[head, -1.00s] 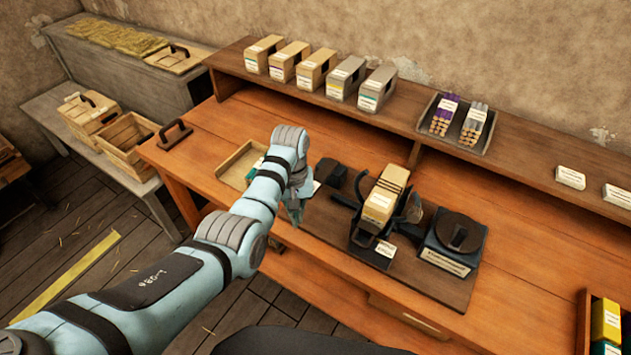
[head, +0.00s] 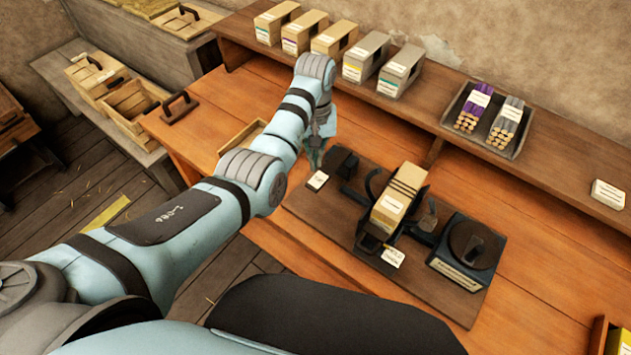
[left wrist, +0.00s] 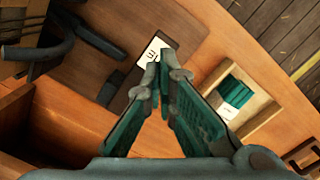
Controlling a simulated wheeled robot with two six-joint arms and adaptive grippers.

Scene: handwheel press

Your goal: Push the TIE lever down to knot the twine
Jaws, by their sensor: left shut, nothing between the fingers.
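A low dark block (head: 346,163), which seems to be the TIE lever, stands at the back left of the dark board (head: 325,215). A small white label (head: 317,181) lies beside it; in the left wrist view the label (left wrist: 157,52) shows partly cut-off letters. My left gripper (head: 315,163) is shut and empty, just left of the dark block and apparently above the board. In the left wrist view my fingertips (left wrist: 160,72) meet over the label's edge. I cannot tell whether they touch anything. A tan carton (head: 400,195) sits in the black cradle (head: 375,225).
A black round device (head: 470,250) stands on the board's right. An open wooden tray (head: 240,137) lies left of the gripper, with a green and white item (left wrist: 236,95). Cartons (head: 365,58) and a bundle tray (head: 490,115) stand on the back shelf (head: 430,105).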

